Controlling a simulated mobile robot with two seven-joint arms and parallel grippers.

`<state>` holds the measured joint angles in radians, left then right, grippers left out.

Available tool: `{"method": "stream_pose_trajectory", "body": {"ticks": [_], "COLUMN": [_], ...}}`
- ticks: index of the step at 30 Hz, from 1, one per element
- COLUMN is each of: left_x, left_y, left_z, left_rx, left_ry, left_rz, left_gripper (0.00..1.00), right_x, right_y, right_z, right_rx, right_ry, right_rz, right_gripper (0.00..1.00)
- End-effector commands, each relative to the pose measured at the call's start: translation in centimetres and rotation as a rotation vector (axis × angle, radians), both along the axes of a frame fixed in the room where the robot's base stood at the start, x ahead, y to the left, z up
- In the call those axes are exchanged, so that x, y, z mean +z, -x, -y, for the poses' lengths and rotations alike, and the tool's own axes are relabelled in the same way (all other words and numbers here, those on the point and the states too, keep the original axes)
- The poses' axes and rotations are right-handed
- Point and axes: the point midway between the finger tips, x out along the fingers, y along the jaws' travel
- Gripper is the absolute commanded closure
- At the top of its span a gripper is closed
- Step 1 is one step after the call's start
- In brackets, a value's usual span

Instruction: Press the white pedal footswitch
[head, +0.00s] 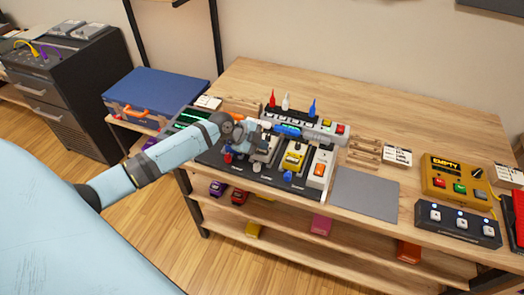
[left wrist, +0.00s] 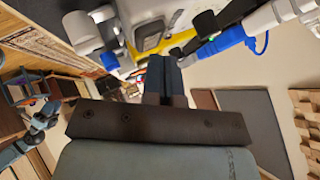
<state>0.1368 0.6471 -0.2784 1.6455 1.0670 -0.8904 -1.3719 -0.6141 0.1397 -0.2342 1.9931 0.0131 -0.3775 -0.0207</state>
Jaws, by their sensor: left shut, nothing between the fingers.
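A white pedal (head: 264,152) sits on the dark pedalboard, left of a yellow pedal (head: 293,158). Another white pedal with an orange-red patch (head: 320,169) stands to the right of the yellow one. My left gripper (head: 256,133) is shut and empty, over the left part of the board near the left white pedal and partly covering it. In the left wrist view, my closed fingers (left wrist: 165,72) show in front of the yellow pedal (left wrist: 152,38). I cannot tell whether they touch anything. The footswitches are hard to make out. My right gripper is not in view.
A blue case (head: 155,92) lies to the left. A grey mat (head: 365,193) lies bare at the right, before a yellow box (head: 453,178) and a dark switch unit (head: 457,224).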

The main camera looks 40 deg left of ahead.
Motion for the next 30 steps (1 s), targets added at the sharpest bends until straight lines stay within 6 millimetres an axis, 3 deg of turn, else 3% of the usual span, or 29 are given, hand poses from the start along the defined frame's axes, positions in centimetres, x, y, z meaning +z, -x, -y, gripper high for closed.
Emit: {"method": "stream_pose_trajectory", "body": {"ticks": [30], "left_x": [-1.0], "left_y": [0.0], "left_z": [0.0], "left_rx": [0.000], "left_ry": [-0.001], "left_rz": [-0.001], "left_gripper": [1.00], "right_x": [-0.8], "right_y": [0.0], "right_z": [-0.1], "right_rx": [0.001], "right_ry": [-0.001], "right_rz": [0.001], "right_gripper": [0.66]}}
